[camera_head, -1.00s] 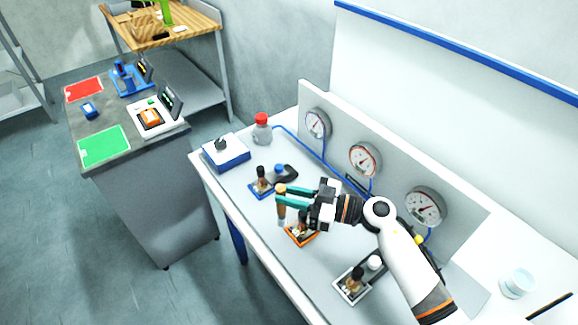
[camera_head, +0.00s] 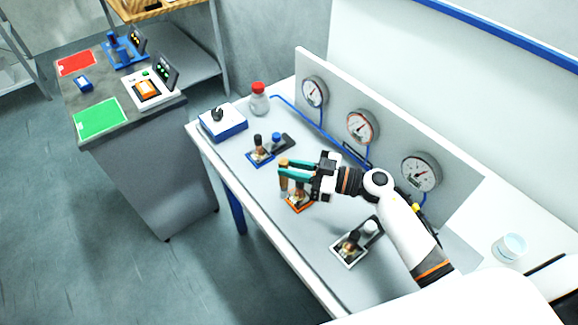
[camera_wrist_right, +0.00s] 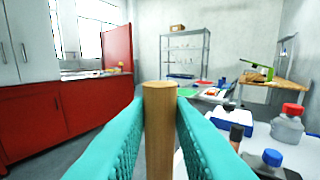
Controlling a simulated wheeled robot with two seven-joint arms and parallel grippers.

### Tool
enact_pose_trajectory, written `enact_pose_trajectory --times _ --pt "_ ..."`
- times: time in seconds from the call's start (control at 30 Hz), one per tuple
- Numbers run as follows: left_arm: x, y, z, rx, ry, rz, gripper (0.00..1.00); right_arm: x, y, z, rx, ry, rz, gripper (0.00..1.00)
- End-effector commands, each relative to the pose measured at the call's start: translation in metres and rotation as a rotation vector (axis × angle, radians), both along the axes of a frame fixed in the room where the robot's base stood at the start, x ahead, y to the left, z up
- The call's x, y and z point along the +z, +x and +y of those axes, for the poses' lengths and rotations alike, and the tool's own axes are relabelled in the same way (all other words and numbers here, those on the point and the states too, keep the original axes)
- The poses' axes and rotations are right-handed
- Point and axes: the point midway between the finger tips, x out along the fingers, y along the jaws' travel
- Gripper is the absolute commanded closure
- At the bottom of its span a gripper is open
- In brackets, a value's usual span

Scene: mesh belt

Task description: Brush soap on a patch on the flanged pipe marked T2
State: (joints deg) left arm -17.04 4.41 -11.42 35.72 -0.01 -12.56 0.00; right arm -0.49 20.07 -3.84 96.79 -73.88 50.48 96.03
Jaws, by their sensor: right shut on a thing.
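My right gripper (camera_head: 284,169) is shut on an upright wooden handle (camera_wrist_right: 160,125), likely a brush; its lower end is not clear. In the head view the handle (camera_head: 284,184) hangs just beside and above the fixture with an orange base (camera_head: 301,209), which the fingers partly hide. A fixture with a blue base (camera_head: 257,160) stands further back, and one with a white base (camera_head: 346,263) stands nearer. Each carries a small brown and dark fitting. The T2 mark is not readable. My left gripper is not in view.
A panel with three gauges (camera_head: 420,174) runs along the bench. A red-capped bottle (camera_head: 259,103) and a blue box with a knob (camera_head: 222,122) stand at the far end. A clear cup (camera_head: 509,247) stands at the right. A grey cabinet (camera_head: 160,175) is left of the bench.

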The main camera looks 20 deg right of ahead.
Motion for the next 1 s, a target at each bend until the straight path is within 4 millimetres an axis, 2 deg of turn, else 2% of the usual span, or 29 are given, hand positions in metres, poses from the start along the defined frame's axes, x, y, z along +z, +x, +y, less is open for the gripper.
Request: enact_pose_trajectory --times 0.1,0.4,0.7,1.0 --pt "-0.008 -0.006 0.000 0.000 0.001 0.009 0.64 -0.011 0.002 -0.004 0.000 0.000 0.000 1.00" --pt "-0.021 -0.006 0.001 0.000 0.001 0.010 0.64 -0.031 0.005 -0.013 0.001 0.000 0.000 1.00" --pt "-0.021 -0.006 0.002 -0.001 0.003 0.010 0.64 -0.035 0.009 -0.024 0.001 0.000 0.000 1.00" --pt "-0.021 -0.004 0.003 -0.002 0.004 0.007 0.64 -0.035 0.009 -0.024 0.000 0.001 -0.001 1.00"
